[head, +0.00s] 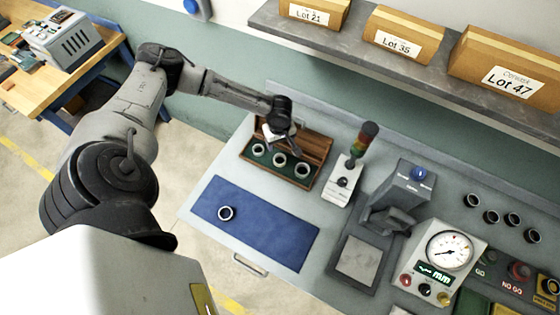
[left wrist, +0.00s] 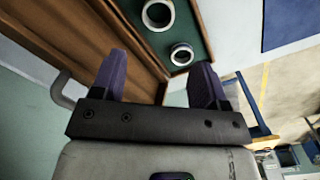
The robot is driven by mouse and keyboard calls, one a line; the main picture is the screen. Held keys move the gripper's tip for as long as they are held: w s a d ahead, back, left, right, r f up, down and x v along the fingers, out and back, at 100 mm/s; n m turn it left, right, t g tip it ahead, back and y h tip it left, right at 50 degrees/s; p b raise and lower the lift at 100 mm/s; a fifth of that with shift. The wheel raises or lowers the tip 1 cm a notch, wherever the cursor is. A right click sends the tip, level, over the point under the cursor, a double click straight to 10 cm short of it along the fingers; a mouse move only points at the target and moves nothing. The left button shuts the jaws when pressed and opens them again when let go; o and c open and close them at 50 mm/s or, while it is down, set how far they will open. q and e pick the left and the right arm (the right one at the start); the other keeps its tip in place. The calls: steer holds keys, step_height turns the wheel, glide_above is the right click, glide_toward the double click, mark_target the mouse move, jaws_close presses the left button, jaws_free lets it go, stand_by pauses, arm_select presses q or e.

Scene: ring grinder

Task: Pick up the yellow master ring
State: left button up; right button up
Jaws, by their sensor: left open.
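Three pale ring-shaped pieces stand in the green-lined wooden tray (head: 318,152) in the head view: a left ring (head: 258,155), a middle ring (head: 280,165) and a right ring (head: 302,175). None shows a clear yellow colour, so I cannot tell which is the yellow master ring. My left gripper (head: 278,132) is over the back left part of the tray. In the left wrist view its jaws (left wrist: 160,62) are open and empty. A smaller ring (left wrist: 173,60) lies beyond the fingertips and a larger ring (left wrist: 147,20) beyond that. My right gripper is out of view.
A blue mat (head: 270,238) with one ring (head: 226,219) on it lies in front of the tray. A shelf with boxes (head: 405,35) hangs behind.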

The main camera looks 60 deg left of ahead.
arm_select(q)
glide_above(280, 162)
steer(key=f, duration=0.7)
steer(key=shift+s+a+f, duration=0.1)
steer(key=shift+a+f, duration=0.1)
steer(key=shift+d+f, duration=0.15)
steer(key=shift+f, duration=2.8)
steer(key=shift+c, duration=0.5)
steer(key=c, duration=0.7)
steer(key=shift+o, duration=0.2)
